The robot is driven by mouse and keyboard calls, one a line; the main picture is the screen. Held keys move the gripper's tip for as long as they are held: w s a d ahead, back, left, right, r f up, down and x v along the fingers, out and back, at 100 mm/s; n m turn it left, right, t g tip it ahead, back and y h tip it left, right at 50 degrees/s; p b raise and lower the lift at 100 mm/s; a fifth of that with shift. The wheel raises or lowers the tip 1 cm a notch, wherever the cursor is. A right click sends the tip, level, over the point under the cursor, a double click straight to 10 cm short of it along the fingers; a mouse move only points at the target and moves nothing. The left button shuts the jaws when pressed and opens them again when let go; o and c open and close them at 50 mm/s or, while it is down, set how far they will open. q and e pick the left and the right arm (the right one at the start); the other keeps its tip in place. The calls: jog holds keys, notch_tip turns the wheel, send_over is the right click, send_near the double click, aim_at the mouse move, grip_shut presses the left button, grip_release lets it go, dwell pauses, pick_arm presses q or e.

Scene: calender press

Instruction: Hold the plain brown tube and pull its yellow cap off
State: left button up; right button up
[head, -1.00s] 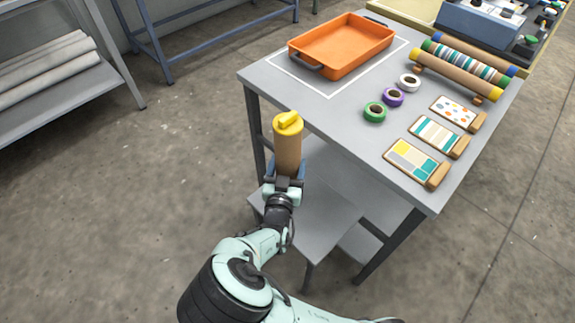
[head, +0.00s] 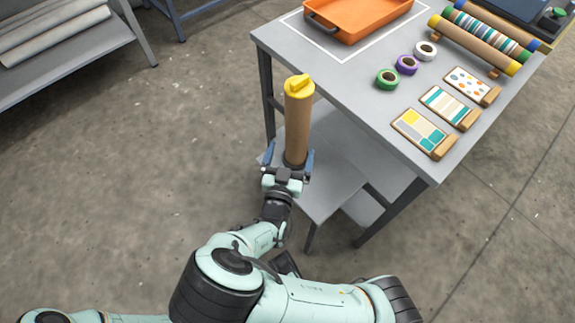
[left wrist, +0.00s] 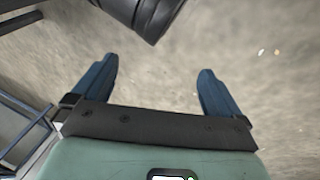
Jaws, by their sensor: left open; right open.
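The plain brown tube (head: 298,130) stands upright in the middle of the head view, with its yellow cap (head: 299,85) on the top end. Its lower end shows above a low grey surface; whether it rests there I cannot tell for sure. My right gripper (head: 288,156) is open, its blue fingers spread to either side of the tube's lower end with gaps visible. My left gripper (left wrist: 157,66) is open and empty in the left wrist view, with concrete floor behind it. It does not show in the head view.
The grey table (head: 345,110) at right holds an orange tray (head: 362,22), tape rolls, several pattern cards (head: 425,132), and a rack of capped tubes (head: 475,40). The low grey surface (head: 335,180) adjoins the table. A shelf with pale rolls (head: 50,38) stands at upper left. Floor between is clear.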

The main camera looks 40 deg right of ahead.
pick_arm(q)
jog(key=shift+s+d+r+g+p, duration=0.15)
jog(key=shift+s+d+r+p, duration=0.1)
jog(key=shift+s, duration=0.2)
jog(key=shift+s+d+r+g+p, duration=0.15)
jog(key=shift+s+d+r, duration=0.1)
jog(key=shift+s, duration=0.15)
pick_arm(e)
jog(key=v, duration=0.5)
